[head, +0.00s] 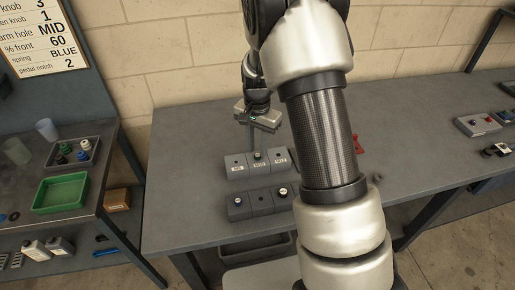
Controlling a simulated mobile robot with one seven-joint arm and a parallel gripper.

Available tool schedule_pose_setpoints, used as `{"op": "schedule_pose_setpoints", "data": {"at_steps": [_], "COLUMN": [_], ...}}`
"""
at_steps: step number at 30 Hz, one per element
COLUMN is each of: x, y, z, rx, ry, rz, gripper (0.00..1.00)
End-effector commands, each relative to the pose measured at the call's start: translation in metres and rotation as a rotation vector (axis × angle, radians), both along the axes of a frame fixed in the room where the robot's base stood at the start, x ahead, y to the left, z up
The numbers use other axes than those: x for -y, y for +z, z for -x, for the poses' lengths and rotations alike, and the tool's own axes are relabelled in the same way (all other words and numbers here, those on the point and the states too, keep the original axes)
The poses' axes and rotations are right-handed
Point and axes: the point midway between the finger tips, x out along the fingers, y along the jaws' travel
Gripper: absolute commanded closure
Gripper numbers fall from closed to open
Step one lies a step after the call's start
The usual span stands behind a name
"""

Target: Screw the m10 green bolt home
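My gripper (252,138) points down over the table, just behind the back row of grey blocks. Its fingers are thin and small here, so I cannot tell whether they are open or shut, or hold anything. The back row of blocks (258,171) has white labels on its front faces, too small to read surely. A bolt-like head (257,155) stands on its middle block. The front row of grey blocks (261,204) has a small dark-and-light head (283,191) on its right block. I cannot pick out a green bolt.
My arm hides the table's middle right. A small red object (358,143) shows beside it. Left stands a bench with a green bin (61,193) and a grey tray (72,153) of small coloured pieces. Grey boxes (478,125) lie far right. The table left of the blocks is clear.

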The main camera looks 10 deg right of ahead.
Motion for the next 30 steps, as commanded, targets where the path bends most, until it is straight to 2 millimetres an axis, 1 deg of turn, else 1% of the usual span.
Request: {"op": "schedule_pose_setpoints", "data": {"at_steps": [1,4,6,11,14,18,21,26,30], "x": [0.0013,0.0008,0.001,0.0005,0.0011,0.0013,0.0008,0.0006,0.0009], "y": [-0.0028,-0.0016,-0.001,-0.0006,-0.001,0.0,0.0002,0.0005,0.002], "z": [-0.0005,-0.0006,-0.0004,-0.0002,-0.0002,0.0,-0.0001,-0.0001,-0.0001], "rx": [0.002,0.003,0.002,0.0,0.001,0.0,0.0,0.0,0.001], "ry": [0.093,0.28,0.372,0.482,0.635,0.9,1.025,1.145,1.405], "rz": [-0.001,-0.002,-0.001,-0.001,-0.002,-0.001,0.0,-0.001,-0.002], "gripper": [0.72,0.72,0.72,0.72,0.72,0.72,0.72,0.72,0.72]}}
